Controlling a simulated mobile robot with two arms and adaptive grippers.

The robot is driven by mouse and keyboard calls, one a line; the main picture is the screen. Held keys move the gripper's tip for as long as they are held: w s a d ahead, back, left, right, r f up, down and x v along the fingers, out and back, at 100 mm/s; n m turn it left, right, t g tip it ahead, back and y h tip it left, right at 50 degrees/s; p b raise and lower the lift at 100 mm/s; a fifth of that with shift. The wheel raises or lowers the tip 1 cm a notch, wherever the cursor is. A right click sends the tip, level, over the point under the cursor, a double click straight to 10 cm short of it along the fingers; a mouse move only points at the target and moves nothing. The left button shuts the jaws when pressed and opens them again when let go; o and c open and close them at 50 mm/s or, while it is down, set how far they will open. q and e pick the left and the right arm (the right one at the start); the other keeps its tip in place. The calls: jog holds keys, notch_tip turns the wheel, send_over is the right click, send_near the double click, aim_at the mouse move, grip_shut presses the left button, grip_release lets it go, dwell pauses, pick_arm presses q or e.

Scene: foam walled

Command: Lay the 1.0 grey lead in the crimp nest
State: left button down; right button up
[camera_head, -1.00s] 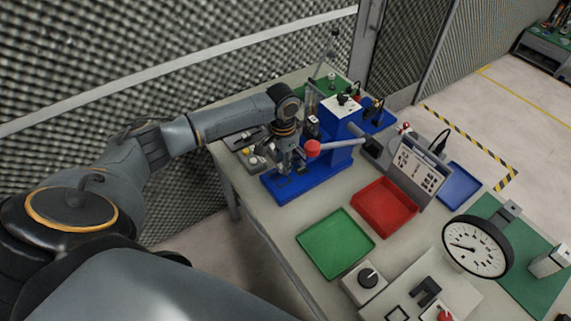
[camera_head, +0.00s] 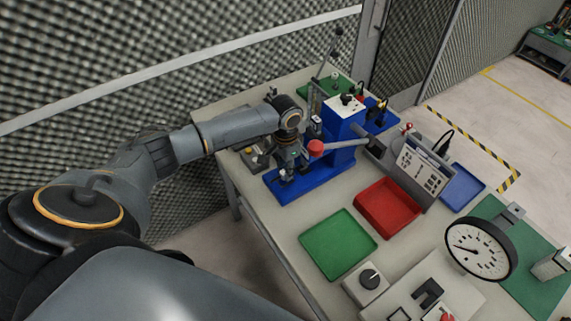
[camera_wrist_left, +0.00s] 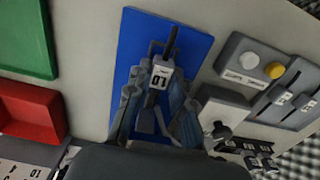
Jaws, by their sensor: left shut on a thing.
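My left gripper (camera_head: 287,172) is low over the front of the blue base (camera_head: 320,180) of a press with a red-knobbed lever (camera_head: 316,147). In the left wrist view its fingers (camera_wrist_left: 160,75) are shut on a grey lead (camera_wrist_left: 172,42) with a white tag (camera_wrist_left: 161,77) marked with digits that appear upside down. The lead's dark end points over the blue base (camera_wrist_left: 132,48). I cannot make out the crimp nest, which the gripper and lead seem to cover. Whether the lead touches the base is unclear. My right gripper is not in view.
A green tray (camera_head: 338,245) and a red tray (camera_head: 387,206) lie right of the press. A dial gauge (camera_head: 480,248) stands further right. A grey box with a yellow button (camera_wrist_left: 274,70) and sliders is close beside the base. The bench's front-left strip is clear.

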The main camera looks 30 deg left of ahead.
pick_arm(q)
jog(key=shift+f, duration=0.45)
jog(key=shift+r, duration=0.1)
jog(key=shift+p, duration=0.4)
jog(key=shift+f, duration=0.6)
jog(key=c, duration=1.1)
grip_release()
jog(key=shift+r, duration=0.1)
notch_tip(320, 180, up, 12)
